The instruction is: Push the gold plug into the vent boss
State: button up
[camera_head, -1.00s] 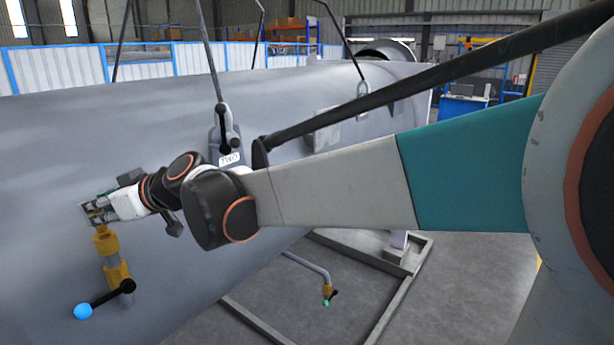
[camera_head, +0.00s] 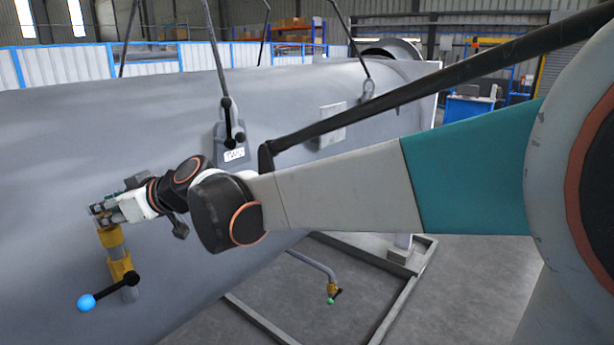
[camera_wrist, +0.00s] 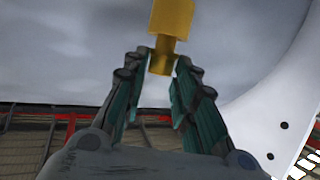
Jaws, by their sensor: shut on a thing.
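My gripper (camera_head: 104,214) is at the left of the head view, just above a gold fitting (camera_head: 110,238) on the grey shell (camera_head: 60,150), which looks like the vent boss. In the wrist view my gripper (camera_wrist: 158,92) has its teal fingers on both sides of a small gold piece (camera_wrist: 160,64), the gold plug. A wider gold part (camera_wrist: 173,18), seemingly the boss, is directly beyond the plug in line with it. They look touching or overlapping; I cannot tell how deep the plug sits. Most of the plug is hidden by the fingers in the head view.
Below the boss are a second gold body (camera_head: 119,271) and a black lever with a blue ball (camera_head: 86,302). A small green-handled valve (camera_head: 332,295) hangs by the floor frame.

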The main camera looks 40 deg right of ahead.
jog(key=shift+s+f+b, duration=0.1)
jog(key=shift+f+b, duration=0.35)
jog(key=shift+f, duration=0.25)
jog(key=o, duration=1.1)
jog(key=shift+c, duration=0.2)
jog(key=v, duration=1.2)
jog(key=shift+f, duration=0.15)
jog(key=s+d+f+m+g+h+b, duration=0.1)
jog(key=s+d+f+m+h+b, duration=0.1)
jog(key=s+f+b, duration=0.4)
jog(key=s+d+f+m+g+h+b, duration=0.1)
jog(key=s+d+f+m+h+b, duration=0.2)
jog(key=f+b, duration=1)
jog(key=s+d+f+m+g+h+b, duration=0.2)
jog(key=s+d+f+b, duration=0.4)
jog(key=f, duration=2.3)
jog(key=s+h+b, duration=0.1)
jog(key=s+b, duration=0.3)
jog(key=s, duration=0.1)
jog(key=shift+f+h+b, duration=0.3)
jog(key=shift+f+b, duration=0.05)
jog(key=shift+f, duration=0.05)
